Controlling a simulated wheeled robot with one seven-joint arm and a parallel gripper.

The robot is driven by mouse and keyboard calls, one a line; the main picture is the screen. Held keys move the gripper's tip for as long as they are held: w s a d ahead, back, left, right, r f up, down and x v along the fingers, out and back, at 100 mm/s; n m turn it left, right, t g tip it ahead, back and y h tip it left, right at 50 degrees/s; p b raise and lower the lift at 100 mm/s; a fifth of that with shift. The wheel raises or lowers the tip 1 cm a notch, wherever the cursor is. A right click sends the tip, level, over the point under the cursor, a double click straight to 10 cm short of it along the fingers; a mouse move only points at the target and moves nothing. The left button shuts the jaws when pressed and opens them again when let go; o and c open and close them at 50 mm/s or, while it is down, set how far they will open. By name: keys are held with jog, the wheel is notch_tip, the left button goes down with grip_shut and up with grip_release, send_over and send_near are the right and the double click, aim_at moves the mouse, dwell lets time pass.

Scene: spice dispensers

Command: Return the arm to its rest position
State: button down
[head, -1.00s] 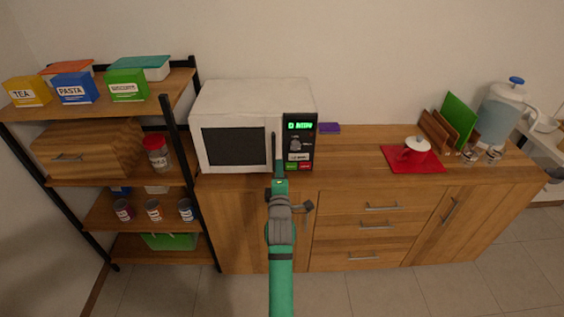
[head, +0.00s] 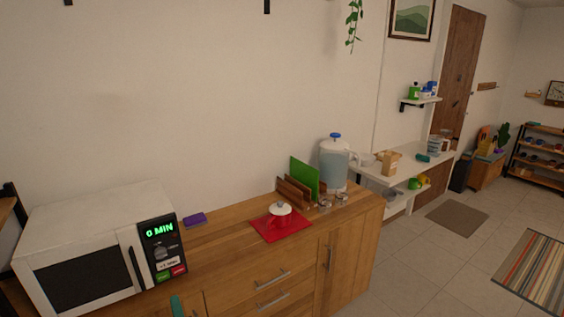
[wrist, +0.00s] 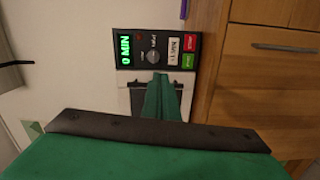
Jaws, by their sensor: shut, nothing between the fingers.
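My gripper (wrist: 161,82) shows in the wrist view as green fingers, shut and empty, pointing at the front of the microwave. A small green piece of my arm also shows at the bottom edge of the head view; the rest of the arm is out of that picture. The white microwave (head: 92,240) stands on the left of the wooden cabinet, its door shut. Its black control panel (head: 161,248) reads 0 MIN and also shows in the wrist view (wrist: 155,47). I cannot tell how far the fingers are from the microwave.
On the cabinet top (head: 225,239) are a purple block (head: 195,219), a red mat (head: 290,227) with a white-lidded red pot (head: 279,212), a green board (head: 304,178) in a rack and a water dispenser (head: 334,166). Open floor (head: 425,275) lies at the right.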

jog(key=s+d+f+m+t+h, duration=0.1)
jog(key=s+d+f+m+h, duration=0.2)
jog(key=s+d+f+m, duration=0.55)
jog(key=s+d+f+m+h, duration=0.3)
jog(key=s+d+f+m, duration=0.2)
jog(key=s+d, duration=0.65)
jog(key=s+d+r+m+h, duration=0.2)
jog(key=s+d+m, duration=0.3)
jog(key=s, duration=0.5)
jog(key=s+d+r+m+h, duration=0.2)
jog(key=s+d+m, duration=0.3)
jog(key=s, duration=0.6)
jog(key=shift+s+d+r+g, duration=0.2)
jog(key=shift+d+r+g, duration=0.15)
jog(key=shift+d, duration=0.8)
